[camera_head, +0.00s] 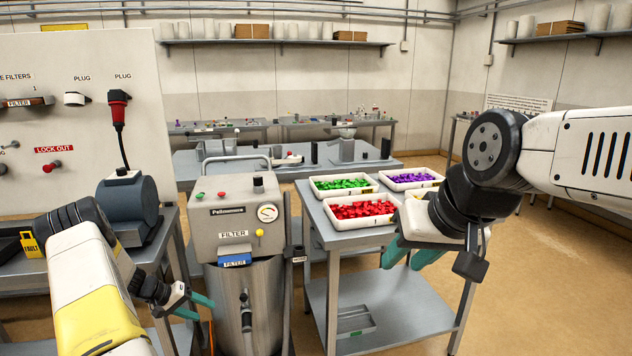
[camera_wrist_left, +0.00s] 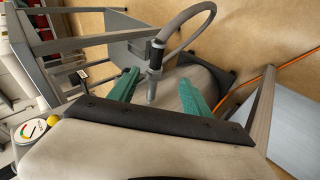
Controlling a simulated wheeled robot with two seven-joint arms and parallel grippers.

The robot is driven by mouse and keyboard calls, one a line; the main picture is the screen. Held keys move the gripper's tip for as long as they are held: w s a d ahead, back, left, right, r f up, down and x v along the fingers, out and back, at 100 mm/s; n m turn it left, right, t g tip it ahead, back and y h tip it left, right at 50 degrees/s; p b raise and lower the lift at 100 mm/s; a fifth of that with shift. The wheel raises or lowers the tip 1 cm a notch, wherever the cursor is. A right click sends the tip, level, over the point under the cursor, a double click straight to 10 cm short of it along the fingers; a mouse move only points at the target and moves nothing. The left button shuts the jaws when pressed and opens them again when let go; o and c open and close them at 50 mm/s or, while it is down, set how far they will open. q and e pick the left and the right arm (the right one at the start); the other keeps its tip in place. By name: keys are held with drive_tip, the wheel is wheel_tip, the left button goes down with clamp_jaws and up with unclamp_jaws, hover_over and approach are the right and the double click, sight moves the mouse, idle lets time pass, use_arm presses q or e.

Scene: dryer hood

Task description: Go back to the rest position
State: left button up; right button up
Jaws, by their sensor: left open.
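My left gripper (camera_head: 198,308) is low at the left, beside the steel drum of the dryer unit (camera_head: 234,222). Its teal fingers are apart, with nothing seen held. In the left wrist view, a grey hose with a dark metal fitting (camera_wrist_left: 155,60) shows beyond and between the open fingers (camera_wrist_left: 159,78). In the head view, the fitting (camera_head: 246,312) is on the drum's front, to the right of the gripper and apart from it. My right gripper (camera_head: 405,258) is over the right side of the small table, its teal fingers spread and nothing seen between them.
The grey table (camera_head: 388,240) holds white trays of red (camera_head: 362,209), green (camera_head: 342,184) and purple pieces (camera_head: 410,177), close to my right arm. A bench with a blue-grey machine (camera_head: 133,202) stands left. Open floor (camera_head: 540,270) lies right.

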use_arm(q)
drive_tip(key=s+d+r+m+y, duration=0.15)
drive_tip(key=d+r, duration=0.35)
drive_tip(key=r, duration=0.6)
drive_tip(key=s+d+r+g, duration=0.1)
drive_tip(key=s+d+r, duration=0.3)
drive_tip(key=r, duration=0.7)
drive_tip(key=s+d+r+m+y, duration=0.1)
drive_tip(key=s+d+r, duration=0.1)
drive_tip(key=d+r, duration=0.6)
drive_tip(key=s+d+r+t, duration=0.1)
drive_tip(key=s+r, duration=0.3)
drive_tip(key=s, duration=0.4)
drive_tip(key=s+d+r+y, duration=0.1)
drive_tip(key=s+d+r, duration=0.2)
drive_tip(key=s, duration=0.5)
drive_tip(key=s+d+r+t+y, duration=0.1)
drive_tip(key=s+d+r, duration=0.1)
drive_tip(key=s+r, duration=0.3)
drive_tip(key=s+m, duration=0.1)
drive_tip(key=s, duration=0.2)
drive_tip(key=shift+r+t, duration=0.3)
drive_tip(key=shift+r, duration=0.1)
drive_tip(key=shift+s+y, duration=0.1)
drive_tip(key=shift+y, duration=0.15)
